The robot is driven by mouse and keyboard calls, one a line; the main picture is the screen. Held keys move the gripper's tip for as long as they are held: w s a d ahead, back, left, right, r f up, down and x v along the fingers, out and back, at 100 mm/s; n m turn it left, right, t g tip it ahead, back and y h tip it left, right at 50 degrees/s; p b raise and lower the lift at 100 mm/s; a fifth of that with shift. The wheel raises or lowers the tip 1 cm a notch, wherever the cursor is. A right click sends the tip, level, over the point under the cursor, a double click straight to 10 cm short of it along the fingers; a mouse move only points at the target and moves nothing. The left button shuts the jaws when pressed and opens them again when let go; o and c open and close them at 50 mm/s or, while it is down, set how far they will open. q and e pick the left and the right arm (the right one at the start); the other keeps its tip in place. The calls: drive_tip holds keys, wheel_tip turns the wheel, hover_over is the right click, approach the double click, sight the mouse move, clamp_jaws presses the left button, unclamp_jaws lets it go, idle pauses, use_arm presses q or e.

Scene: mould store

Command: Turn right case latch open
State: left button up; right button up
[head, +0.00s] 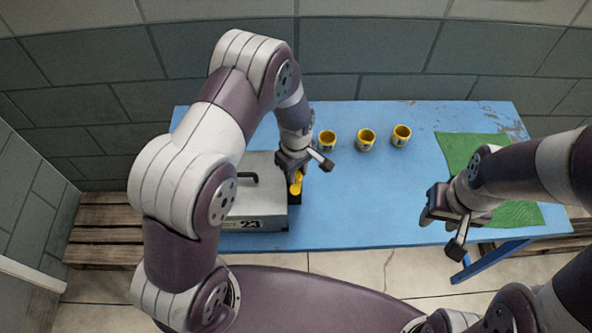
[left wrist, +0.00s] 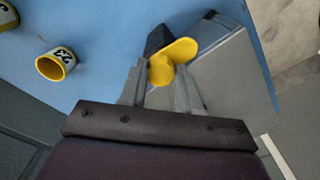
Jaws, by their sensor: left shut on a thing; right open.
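The grey case (head: 262,190) stands on the blue table at the left, with a dark handle on its lid and "23" on its front. A yellow latch (head: 296,184) is at its right side. My left gripper (head: 295,172) is at this latch. In the left wrist view the yellow latch (left wrist: 172,60) sits between the two fingers of my left gripper (left wrist: 160,88), which are shut on it. The latch's lobe points to the right there. Much of the case is hidden behind my left arm. My right gripper (head: 450,225) is open and empty over the table's front right.
Three yellow-rimmed cups (head: 327,140), (head: 366,140), (head: 401,136) stand along the back of the blue table (head: 370,195). A green cloth (head: 515,213) lies at the right. A wooden slatted bench (head: 105,228) is at the left. The table's middle is clear.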

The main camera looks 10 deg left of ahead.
sight(297, 175)
use_arm(q)
drive_tip(key=shift+n, duration=0.5)
idle(0.3)
drive_tip(key=o, duration=1.1)
drive_tip(key=shift+c, duration=0.2)
wheel_tip(297, 175, up, 13)
drive_tip(key=b, duration=0.2)
drive_tip(key=shift+b, duration=0.35)
drive_tip(key=shift+f, duration=0.1)
